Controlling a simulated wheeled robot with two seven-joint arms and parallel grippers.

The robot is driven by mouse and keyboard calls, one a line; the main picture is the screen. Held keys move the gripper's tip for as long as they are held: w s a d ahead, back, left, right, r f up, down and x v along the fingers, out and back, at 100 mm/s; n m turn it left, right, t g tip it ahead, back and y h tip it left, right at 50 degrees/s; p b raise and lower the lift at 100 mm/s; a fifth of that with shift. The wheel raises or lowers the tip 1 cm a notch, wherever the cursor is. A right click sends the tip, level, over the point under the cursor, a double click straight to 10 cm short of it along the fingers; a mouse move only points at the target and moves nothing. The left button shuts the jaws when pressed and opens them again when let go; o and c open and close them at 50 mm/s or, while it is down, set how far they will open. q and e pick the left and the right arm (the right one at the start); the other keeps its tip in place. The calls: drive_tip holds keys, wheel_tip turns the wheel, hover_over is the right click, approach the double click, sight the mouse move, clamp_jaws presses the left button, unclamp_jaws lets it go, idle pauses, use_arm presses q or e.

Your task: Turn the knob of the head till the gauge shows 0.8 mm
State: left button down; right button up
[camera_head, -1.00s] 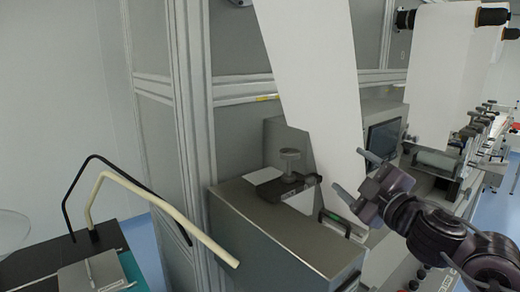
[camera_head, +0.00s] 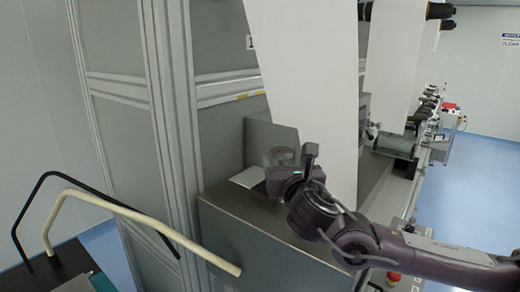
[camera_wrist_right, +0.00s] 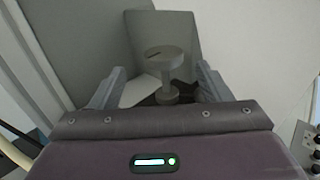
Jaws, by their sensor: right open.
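The knob (camera_head: 283,155) is a grey round disc on a short stem, standing on top of the grey machine box. In the right wrist view the knob (camera_wrist_right: 164,60) shows upright, with a dark slot mark on its top. My right gripper (camera_head: 292,163) is at the knob in the head view and partly hides it and the dark head under it. In the right wrist view my right gripper (camera_wrist_right: 161,76) is open, one finger on each side of the knob with gaps between. No gauge reading can be made out. My left gripper is not in view.
A white paper web (camera_head: 310,90) hangs close behind my right gripper. A white sheet (camera_head: 247,177) lies on the grey box (camera_head: 250,225). A beige bent bar (camera_head: 150,225) stands at the left front. Grey frame posts (camera_head: 165,110) rise left of the box.

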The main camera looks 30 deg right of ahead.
sight(282, 150)
drive_tip(key=p+x, duration=0.1)
drive_tip(key=x, duration=0.2)
drive_tip(key=p+x, duration=0.1)
drive_tip(key=x, duration=0.2)
drive_tip(key=shift+w+d+r+p, duration=0.1)
drive_tip(key=shift+w+d+p, duration=0.1)
drive_tip(key=shift+d+p, duration=0.15)
drive_tip(key=shift+w+d, duration=0.15)
drive_tip(key=shift+w, duration=0.35)
drive_tip(key=c, duration=1)
